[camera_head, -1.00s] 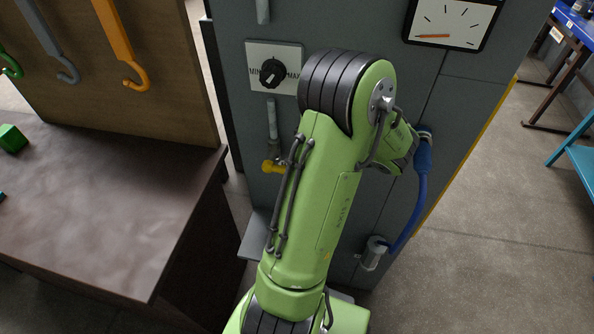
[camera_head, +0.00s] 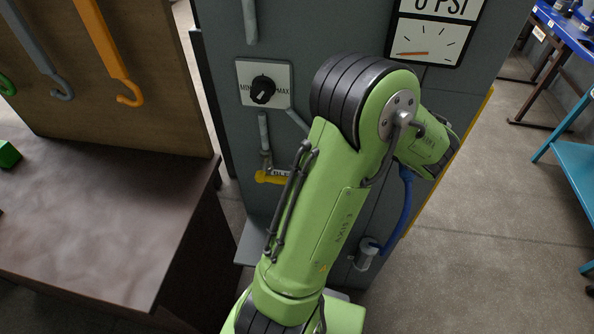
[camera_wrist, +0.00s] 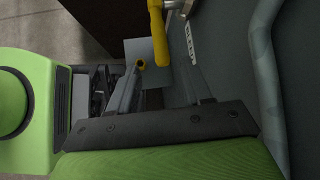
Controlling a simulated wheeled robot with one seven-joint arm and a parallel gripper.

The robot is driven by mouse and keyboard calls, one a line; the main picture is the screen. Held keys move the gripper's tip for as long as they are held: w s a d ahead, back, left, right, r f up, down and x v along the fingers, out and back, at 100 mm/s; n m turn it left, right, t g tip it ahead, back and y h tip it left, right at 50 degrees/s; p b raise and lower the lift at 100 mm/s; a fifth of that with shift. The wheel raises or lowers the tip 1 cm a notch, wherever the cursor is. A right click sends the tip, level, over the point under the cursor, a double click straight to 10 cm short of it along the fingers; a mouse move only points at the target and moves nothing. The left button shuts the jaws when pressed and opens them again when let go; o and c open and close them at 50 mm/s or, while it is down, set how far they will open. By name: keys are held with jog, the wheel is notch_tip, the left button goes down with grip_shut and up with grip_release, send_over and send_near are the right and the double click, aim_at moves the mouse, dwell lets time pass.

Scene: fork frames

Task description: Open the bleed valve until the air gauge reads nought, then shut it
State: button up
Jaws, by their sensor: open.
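The air gauge (camera_head: 426,44) is at the top of the grey cabinet in the head view. Its digits show 0 PSI, cut by the frame edge, and its red needle points to the left end. The bleed valve's yellow handle (camera_head: 270,178) sits low on a grey pipe, roughly level, partly behind my arm. In the wrist view a yellow bar (camera_wrist: 156,20) and a BLEED label (camera_wrist: 192,44) show at the top. My gripper (camera_wrist: 162,75) is open, its grey fingers below the yellow bar and apart from it. A round yellow end shows near the left finger. The head view hides my gripper.
A MIN-MAX knob (camera_head: 263,90) is above the valve. A blue hose (camera_head: 405,215) hangs at the cabinet's right. A brown bench (camera_head: 100,220) with a hook board (camera_head: 150,60) stands at left. A thick grey pipe (camera_wrist: 265,80) runs close to my gripper's right.

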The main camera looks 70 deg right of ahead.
jog(key=p+v, duration=0.1)
jog(key=v, duration=0.4)
jog(key=shift+s+r+p, duration=0.1)
jog(key=shift+r+p, duration=0.05)
jog(key=shift+p, duration=0.2)
